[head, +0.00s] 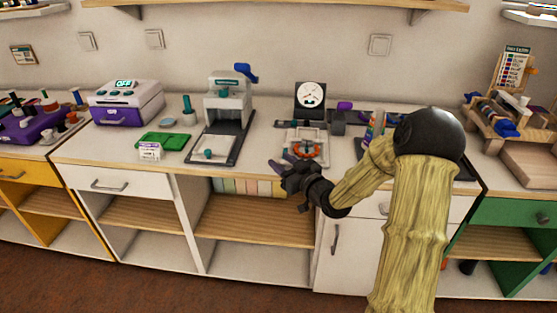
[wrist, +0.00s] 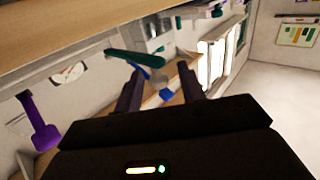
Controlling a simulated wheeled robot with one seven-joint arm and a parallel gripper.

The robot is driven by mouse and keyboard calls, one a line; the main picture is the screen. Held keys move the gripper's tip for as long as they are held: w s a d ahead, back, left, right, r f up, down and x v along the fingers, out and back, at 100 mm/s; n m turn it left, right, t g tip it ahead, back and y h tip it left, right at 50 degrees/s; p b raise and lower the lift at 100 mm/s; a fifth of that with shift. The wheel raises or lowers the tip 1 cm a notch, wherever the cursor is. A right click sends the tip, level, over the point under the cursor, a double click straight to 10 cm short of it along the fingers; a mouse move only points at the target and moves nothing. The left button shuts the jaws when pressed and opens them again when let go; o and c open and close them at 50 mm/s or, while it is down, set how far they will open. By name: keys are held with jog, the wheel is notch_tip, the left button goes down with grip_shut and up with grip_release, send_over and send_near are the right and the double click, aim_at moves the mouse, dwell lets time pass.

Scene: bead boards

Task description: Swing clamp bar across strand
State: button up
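My gripper (head: 283,164) is in front of the counter's front edge, near a light-coloured fixture (head: 318,134) with an orange-red ring (head: 303,149). In the wrist view my gripper (wrist: 160,74) has its two dark fingers apart, and I see nothing held between them. A green bar (wrist: 132,57) and a blue part (wrist: 157,76) show beyond the fingertips. A purple handle-like part (wrist: 37,122) is at the left of the wrist view. I cannot tell which part is the clamp bar, and I cannot make out a strand.
A round dial gauge (head: 310,95) stands behind the fixture. A press-like device (head: 229,85) with a blue handle (head: 246,73) is to its left. A green tray (head: 162,141), a white label card (head: 150,152) and a purple-and-white box (head: 126,103) are farther left. Bottles (head: 374,127) stand right.

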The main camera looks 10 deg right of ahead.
jog(key=shift+x, duration=1.1)
jog(key=shift+c, duration=0.4)
grip_shut()
